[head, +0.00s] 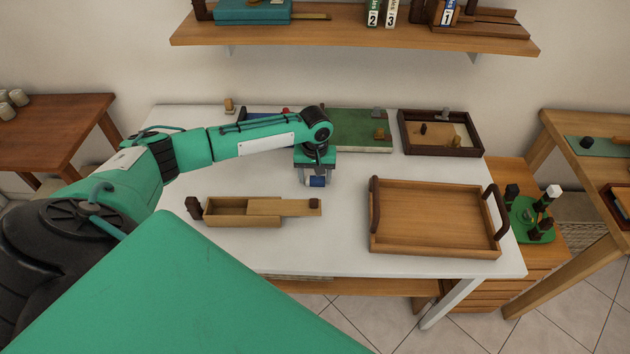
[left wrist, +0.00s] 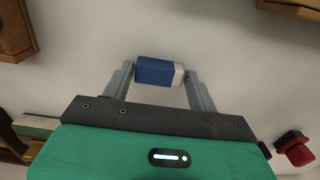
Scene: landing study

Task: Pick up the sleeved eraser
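The sleeved eraser (head: 317,182) is a small block with a blue sleeve and a white end, on or just above the white table (head: 345,230). In the left wrist view the eraser (left wrist: 158,72) lies lengthwise between the two grey fingertips of my left gripper (left wrist: 160,74). Its ends are very close to both fingers; whether they touch is unclear. In the head view my left gripper (head: 315,178) points down over the eraser, fingers spread about its length. My right gripper is not in view.
A wooden box with a partly slid lid (head: 228,212) stands nearer, left of the gripper. A wooden tray (head: 436,245) with dark handles is at right. Behind are a green board (head: 355,122) and a dark-framed tray (head: 404,130). White table surface is free between them.

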